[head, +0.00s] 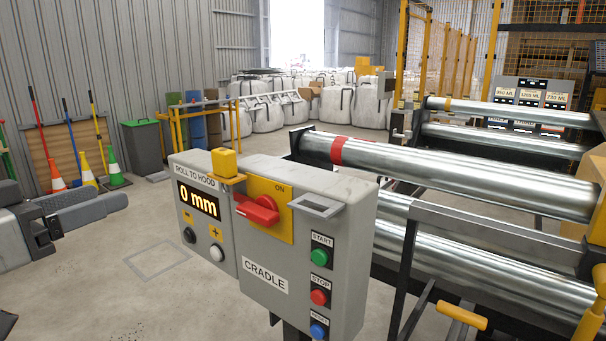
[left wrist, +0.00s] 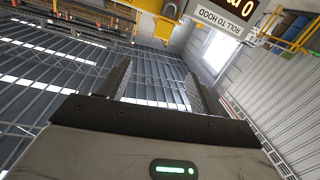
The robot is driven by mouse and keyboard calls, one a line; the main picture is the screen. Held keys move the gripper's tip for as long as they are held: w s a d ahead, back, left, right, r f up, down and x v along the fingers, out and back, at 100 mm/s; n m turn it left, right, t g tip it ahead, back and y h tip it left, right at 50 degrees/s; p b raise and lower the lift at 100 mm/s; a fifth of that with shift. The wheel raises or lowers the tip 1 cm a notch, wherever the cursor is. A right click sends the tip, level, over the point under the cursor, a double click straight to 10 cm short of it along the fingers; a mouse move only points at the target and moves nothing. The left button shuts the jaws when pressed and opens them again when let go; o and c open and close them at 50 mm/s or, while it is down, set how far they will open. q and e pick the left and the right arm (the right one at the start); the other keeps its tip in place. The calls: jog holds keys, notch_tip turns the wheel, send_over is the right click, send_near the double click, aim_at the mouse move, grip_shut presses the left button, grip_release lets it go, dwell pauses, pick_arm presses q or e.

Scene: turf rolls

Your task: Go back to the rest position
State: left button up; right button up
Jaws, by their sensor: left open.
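My left gripper (head: 112,203) comes in from the left edge in the head view, with its grey fingers pointing right, to the left of the control box. In the left wrist view it (left wrist: 157,78) is open, with its two fingers apart and nothing between them. The cradle control box (head: 305,260) stands in the middle of the head view. Its display (head: 198,201) reads 0 mm under "ROLL TO HOOD". Its red rotary switch (head: 258,210) sits on a yellow plate beside the word "ON". My right gripper is not in view.
Steel rollers (head: 440,180) in a frame fill the right side, close behind the control box. Brooms, traffic cones (head: 115,168) and a grey bin (head: 143,142) stand along the left wall. White bulk bags (head: 268,113) stand at the back. Concrete floor is clear left of the box.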

pick_arm(q)
notch_tip(320, 180, down, 24)
jog(key=d+n+g+y+p, duration=0.1)
jog(key=n+y, duration=0.2)
jog(key=y, duration=0.1)
jog(key=s+d+f+g, duration=0.1)
jog(key=s+d+f, duration=0.4)
jog(key=f, duration=0.3)
jog(key=s+d+f+g+y, duration=0.1)
jog(key=s+d+f+g, duration=0.1)
jog(key=s+d+f, duration=0.3)
notch_tip(320, 180, down, 3)
jog(key=shift+s+d+r+p, duration=0.15)
jog(key=shift+s+p, duration=0.3)
jog(key=shift+s, duration=0.7)
